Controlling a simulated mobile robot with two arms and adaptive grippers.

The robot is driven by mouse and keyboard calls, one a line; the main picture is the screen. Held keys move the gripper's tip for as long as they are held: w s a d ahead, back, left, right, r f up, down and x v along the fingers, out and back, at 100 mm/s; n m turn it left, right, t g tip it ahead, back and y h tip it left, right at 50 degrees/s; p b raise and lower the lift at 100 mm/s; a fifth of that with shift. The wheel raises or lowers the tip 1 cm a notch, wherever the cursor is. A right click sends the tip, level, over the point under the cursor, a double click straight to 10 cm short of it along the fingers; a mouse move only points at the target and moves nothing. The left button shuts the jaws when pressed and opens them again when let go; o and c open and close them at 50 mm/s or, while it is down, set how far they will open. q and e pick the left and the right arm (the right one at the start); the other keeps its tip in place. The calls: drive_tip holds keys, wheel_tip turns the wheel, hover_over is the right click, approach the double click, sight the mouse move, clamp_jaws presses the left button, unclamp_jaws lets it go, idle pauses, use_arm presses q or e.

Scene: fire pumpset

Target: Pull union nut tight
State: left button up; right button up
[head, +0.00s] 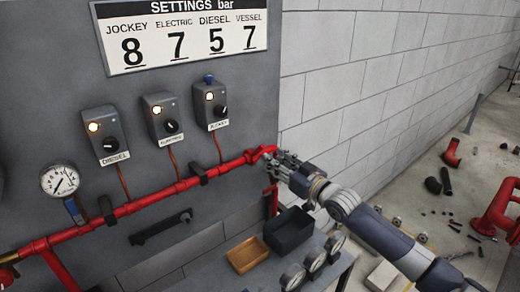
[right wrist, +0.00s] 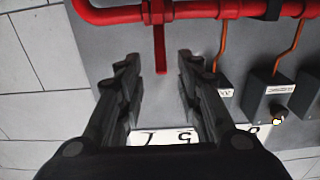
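A red pipe (head: 150,198) runs along the dark panel and rises to the right. A thicker red fitting (head: 257,154) sits near its right end, and I cannot tell for sure whether it is the union nut. My right gripper (head: 277,163) is at this end of the pipe. In the right wrist view, the pipe (right wrist: 195,11) crosses the top with a wider collar (right wrist: 157,12) on it. A red bar sticks out from the collar. My right gripper (right wrist: 158,60) is open, one finger on each side of the bar, with visible gaps. My left gripper is not in view.
Labelled control boxes (head: 160,117) and a pressure gauge (head: 60,181) are mounted on the panel. Below are a dark bin (head: 289,231), an orange tray (head: 247,254) and several gauges (head: 314,260) on a bench. Loose red and black parts lie on the floor at right.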

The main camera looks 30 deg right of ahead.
sight(260, 150)
drive_tip(key=shift+w+a+p, duration=0.2)
drive_tip(key=shift+w+p, duration=0.25)
drive_tip(key=shift+w, duration=1.6)
drive_tip(key=shift+w+a+p, duration=0.15)
drive_tip(key=shift+w+p, duration=0.25)
drive_tip(key=shift+w, duration=1.65)
clamp_jaws()
